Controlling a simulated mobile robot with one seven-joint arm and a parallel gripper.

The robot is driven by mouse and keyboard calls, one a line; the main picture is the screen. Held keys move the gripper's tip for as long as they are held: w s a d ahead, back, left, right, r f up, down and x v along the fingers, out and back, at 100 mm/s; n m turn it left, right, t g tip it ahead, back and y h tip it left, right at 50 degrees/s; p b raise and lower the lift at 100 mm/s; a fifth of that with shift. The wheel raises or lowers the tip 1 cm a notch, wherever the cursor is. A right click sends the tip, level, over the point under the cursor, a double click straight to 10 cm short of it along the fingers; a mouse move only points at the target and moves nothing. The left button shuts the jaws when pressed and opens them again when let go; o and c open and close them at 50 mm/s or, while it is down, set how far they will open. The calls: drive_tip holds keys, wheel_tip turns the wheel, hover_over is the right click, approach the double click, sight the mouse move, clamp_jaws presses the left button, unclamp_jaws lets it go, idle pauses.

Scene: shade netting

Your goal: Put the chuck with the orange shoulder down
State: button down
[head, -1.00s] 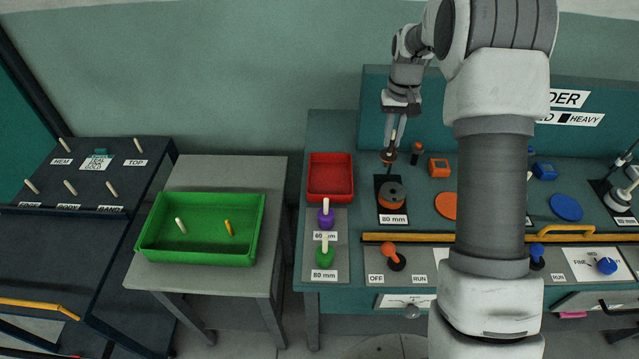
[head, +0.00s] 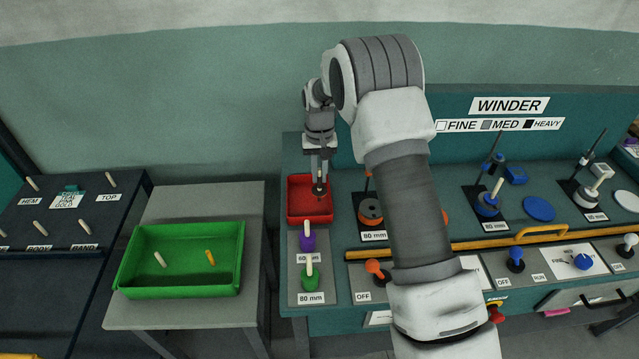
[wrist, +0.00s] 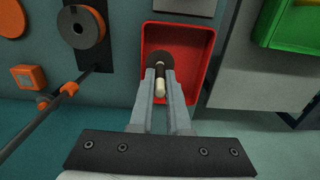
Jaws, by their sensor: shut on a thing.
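My gripper (wrist: 160,88) is shut on the cream peg (wrist: 160,86) of a chuck with a dark round body (wrist: 164,60). In the head view the chuck (head: 319,189) shows small and dark at the fingertips. Its orange shoulder is hard to make out. The chuck is over the red tray (head: 291,212), inside its outline in both views. I cannot tell whether it touches the tray floor. The tray (wrist: 207,70) holds nothing else that I can see.
An orange-and-dark spool (head: 370,211) sits right of the tray, with a thin rod near it. Purple (head: 307,243) and green (head: 309,280) chucks stand in front of the tray. A green bin (head: 180,284) with two pegs is on the grey table to the left.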

sight(320, 190)
wheel_tip(320, 190, down, 4)
drive_tip(key=shift+r, duration=0.1)
drive_tip(key=c, duration=0.9)
unclamp_jaws()
